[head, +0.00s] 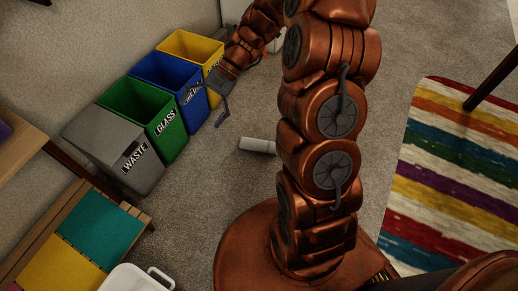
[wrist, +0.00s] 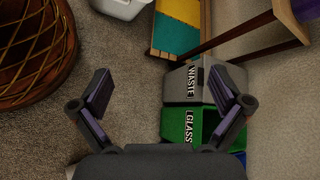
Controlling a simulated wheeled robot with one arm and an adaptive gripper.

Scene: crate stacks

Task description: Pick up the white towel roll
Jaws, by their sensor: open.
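The white towel roll (head: 258,146) lies on its side on the grey carpet in the head view, just left of my arm. Its right end meets my arm's outline in the picture, so that end may be partly hidden. I do not make out the roll for certain in the wrist view.
A grey waste bin (head: 140,172), green glass bin (head: 165,138), blue bin (head: 180,98) and yellow bin (head: 203,62) line the wall. A slatted bench (head: 30,238) and white basket (head: 135,281) stand lower left. A striped rug (head: 450,175) lies right. Carpet around the roll is clear.

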